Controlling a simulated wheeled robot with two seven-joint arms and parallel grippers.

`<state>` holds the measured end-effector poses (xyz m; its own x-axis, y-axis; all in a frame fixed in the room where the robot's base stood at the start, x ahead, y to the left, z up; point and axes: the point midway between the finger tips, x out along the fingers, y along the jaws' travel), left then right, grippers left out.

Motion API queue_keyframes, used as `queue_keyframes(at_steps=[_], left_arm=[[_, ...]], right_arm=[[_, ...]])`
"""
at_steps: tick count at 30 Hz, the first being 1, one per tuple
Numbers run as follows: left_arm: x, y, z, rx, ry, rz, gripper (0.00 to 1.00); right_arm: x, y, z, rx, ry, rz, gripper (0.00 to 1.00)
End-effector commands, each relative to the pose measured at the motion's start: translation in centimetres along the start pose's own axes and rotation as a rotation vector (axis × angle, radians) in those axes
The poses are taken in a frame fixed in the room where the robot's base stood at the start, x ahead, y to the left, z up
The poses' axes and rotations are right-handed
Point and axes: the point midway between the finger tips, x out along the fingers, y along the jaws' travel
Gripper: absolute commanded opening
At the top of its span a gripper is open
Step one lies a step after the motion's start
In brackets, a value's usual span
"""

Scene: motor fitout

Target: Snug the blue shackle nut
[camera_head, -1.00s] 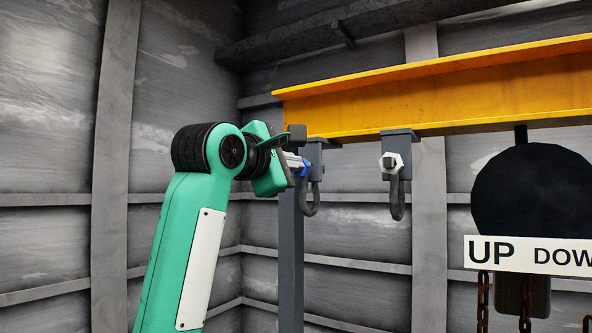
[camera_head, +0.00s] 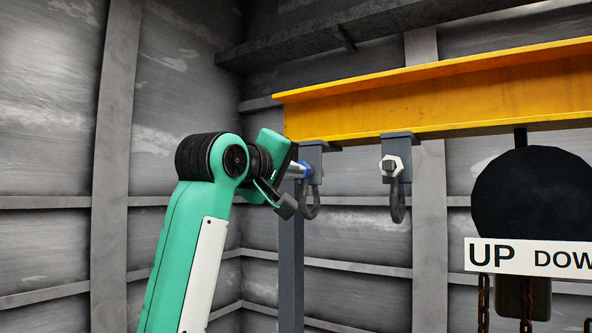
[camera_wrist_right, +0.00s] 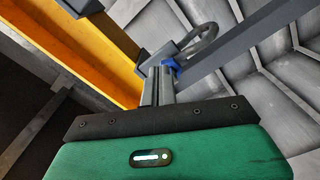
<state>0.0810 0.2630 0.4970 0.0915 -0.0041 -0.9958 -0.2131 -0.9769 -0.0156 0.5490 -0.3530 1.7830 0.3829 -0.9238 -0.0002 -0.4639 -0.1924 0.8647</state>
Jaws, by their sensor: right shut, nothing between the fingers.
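The blue shackle nut (camera_head: 307,169) is on the left shackle (camera_head: 310,209), which hangs from a grey bracket under the yellow beam's left end. My right gripper (camera_head: 299,170) comes in from the left with its fingertips at the nut. In the right wrist view the fingers (camera_wrist_right: 157,74) are shut with nothing seen between them, and the blue nut (camera_wrist_right: 172,66) shows just beyond and beside their tips. I cannot tell whether they touch it. The fingers and bracket hide part of the nut. My left gripper is not in view.
A second shackle (camera_head: 397,203) with a pale nut (camera_head: 391,165) hangs to the right. The yellow beam (camera_head: 430,95) runs above both. A dark round hoist (camera_head: 530,200) with chains and an UP/DOWN sign (camera_head: 515,254) is at the right. A grey post (camera_head: 290,260) stands below.

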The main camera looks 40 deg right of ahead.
Motion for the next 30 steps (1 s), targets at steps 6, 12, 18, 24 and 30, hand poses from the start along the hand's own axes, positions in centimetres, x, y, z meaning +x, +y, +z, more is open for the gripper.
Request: queue_keyframes(at_steps=[6,12,18,24,30], left_arm=[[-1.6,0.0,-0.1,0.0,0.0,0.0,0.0],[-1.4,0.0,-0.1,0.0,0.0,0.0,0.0],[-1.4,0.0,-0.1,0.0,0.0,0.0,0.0],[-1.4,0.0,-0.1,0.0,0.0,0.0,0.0],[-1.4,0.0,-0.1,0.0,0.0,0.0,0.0]], right_arm=[[2.9,0.2,-0.1,-0.002,-0.001,0.0,0.0],[4.8,0.1,0.0,-0.002,0.0,0.001,0.0],[5.5,0.0,0.0,-0.003,0.0,0.0,0.0],[5.6,0.0,0.0,-0.003,0.0,0.001,0.0],[5.5,0.0,-0.1,-0.003,0.0,0.001,0.0]])
